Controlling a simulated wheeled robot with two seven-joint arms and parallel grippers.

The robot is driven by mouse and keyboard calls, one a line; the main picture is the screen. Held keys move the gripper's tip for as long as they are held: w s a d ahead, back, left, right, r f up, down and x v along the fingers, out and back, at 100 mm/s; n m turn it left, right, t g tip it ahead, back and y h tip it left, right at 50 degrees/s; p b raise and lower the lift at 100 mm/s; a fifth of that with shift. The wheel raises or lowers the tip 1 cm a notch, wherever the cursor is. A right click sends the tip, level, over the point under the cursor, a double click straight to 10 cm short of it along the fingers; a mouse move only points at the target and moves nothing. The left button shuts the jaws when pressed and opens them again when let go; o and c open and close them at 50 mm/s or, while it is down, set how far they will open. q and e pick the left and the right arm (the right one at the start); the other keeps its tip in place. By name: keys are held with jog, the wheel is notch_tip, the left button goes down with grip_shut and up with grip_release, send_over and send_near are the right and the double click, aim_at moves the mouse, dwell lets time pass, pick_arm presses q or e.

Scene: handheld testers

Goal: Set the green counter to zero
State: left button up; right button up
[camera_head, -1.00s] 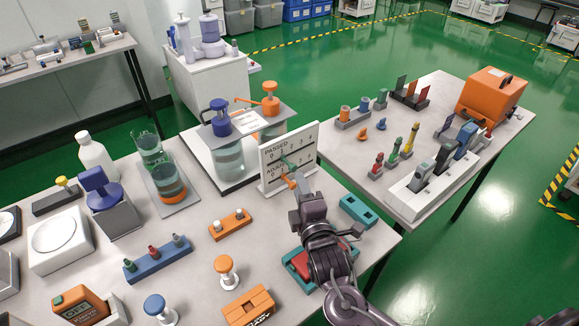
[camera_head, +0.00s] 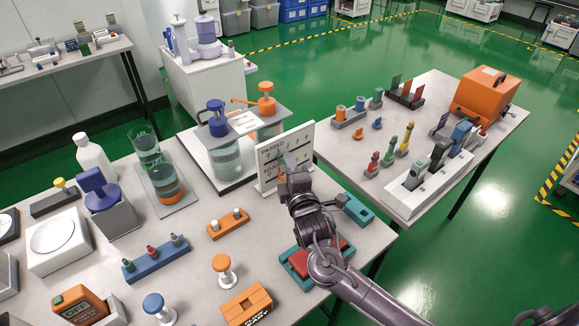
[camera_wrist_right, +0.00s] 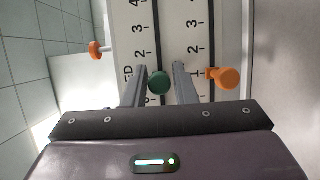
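The white counter board (camera_head: 268,182), marked PASSED with numbered rows, stands near the right end of the near table. My right gripper (camera_head: 285,168) is at its face and hides the counter knobs in the head view. In the right wrist view the green counter knob (camera_wrist_right: 159,82) sits on its slot low on the scale, near the 0 and 1 end. The right gripper's fingers (camera_wrist_right: 161,84) are apart, one on each side of the green knob; the left finger looks very close, but contact is unclear.
An orange knob (camera_wrist_right: 226,77) sits just right of the fingers, by the 1. Pump jars (camera_head: 226,155) stand behind the board. A teal block (camera_head: 357,210) and a red-and-teal tray (camera_head: 296,268) lie near my arm.

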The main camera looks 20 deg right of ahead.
grip_shut()
jog(key=a+p, duration=0.1)
jog(key=s+a, duration=0.1)
jog(key=a, duration=0.1)
jog(key=shift+r+p, duration=0.1)
jog(key=shift+p, duration=0.25)
jog(key=shift+s+a, duration=0.1)
jog(key=shift+a, duration=0.05)
jog(key=shift+o, duration=1.9)
grip_release()
jog(key=shift+s, duration=0.1)
jog(key=s, duration=0.7)
jog(key=shift+s+a, duration=0.15)
jog(key=shift+s, duration=0.2)
